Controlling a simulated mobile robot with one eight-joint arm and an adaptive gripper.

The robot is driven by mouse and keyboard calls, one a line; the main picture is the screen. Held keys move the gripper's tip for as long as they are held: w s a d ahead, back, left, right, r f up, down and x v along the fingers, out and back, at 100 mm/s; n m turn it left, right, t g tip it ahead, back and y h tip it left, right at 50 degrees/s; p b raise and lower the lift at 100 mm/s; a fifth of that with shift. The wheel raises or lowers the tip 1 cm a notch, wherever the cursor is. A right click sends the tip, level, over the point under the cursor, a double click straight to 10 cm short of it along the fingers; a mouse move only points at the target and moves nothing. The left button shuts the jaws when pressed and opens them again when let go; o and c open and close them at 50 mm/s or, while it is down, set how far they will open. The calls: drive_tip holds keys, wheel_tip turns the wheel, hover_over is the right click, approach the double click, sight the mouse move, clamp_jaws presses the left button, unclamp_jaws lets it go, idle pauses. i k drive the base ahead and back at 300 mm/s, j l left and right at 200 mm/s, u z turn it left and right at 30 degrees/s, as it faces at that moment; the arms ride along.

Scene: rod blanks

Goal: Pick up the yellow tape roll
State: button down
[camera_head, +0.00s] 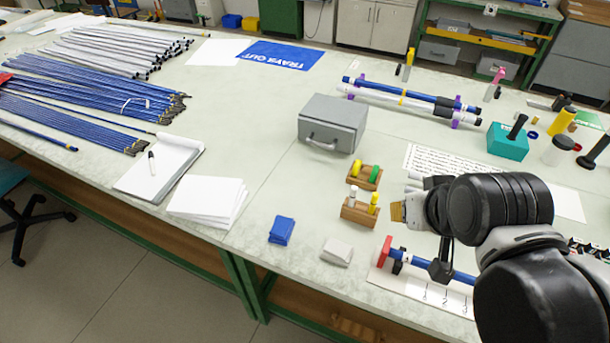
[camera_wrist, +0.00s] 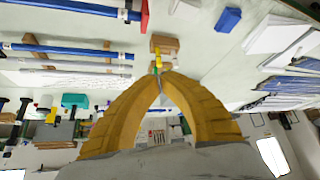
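The yellow tape roll (camera_head: 355,169) appears as a small yellow disc standing in a wooden holder (camera_head: 365,183), beside a green roll (camera_head: 374,174). In the wrist view a wooden holder (camera_wrist: 164,41) with a yellow item (camera_wrist: 158,56) shows just past my fingertips. My gripper (camera_head: 397,212) is at the right of the holders in the head view, apart from the yellow roll. Its tan fingers converge to a point in the wrist view (camera_wrist: 160,76), with nothing clearly held between them.
A second wooden holder (camera_head: 360,213) with white and yellow items stands nearer me. A grey metal box (camera_head: 333,124) stands behind the holders. A blue rod with a red end block (camera_head: 385,252) lies by my arm. A blue pack (camera_head: 281,230) and a pale block (camera_head: 336,251) lie in front.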

sight(357, 164)
drive_tip(key=i+j+z, duration=0.25)
drive_tip(key=j, duration=0.2)
drive_tip(key=j+z, duration=0.3)
drive_tip(key=j, duration=0.15)
drive_tip(key=i+j+z, duration=0.1)
drive_tip(key=j+z, duration=0.15)
drive_tip(key=j, duration=0.25)
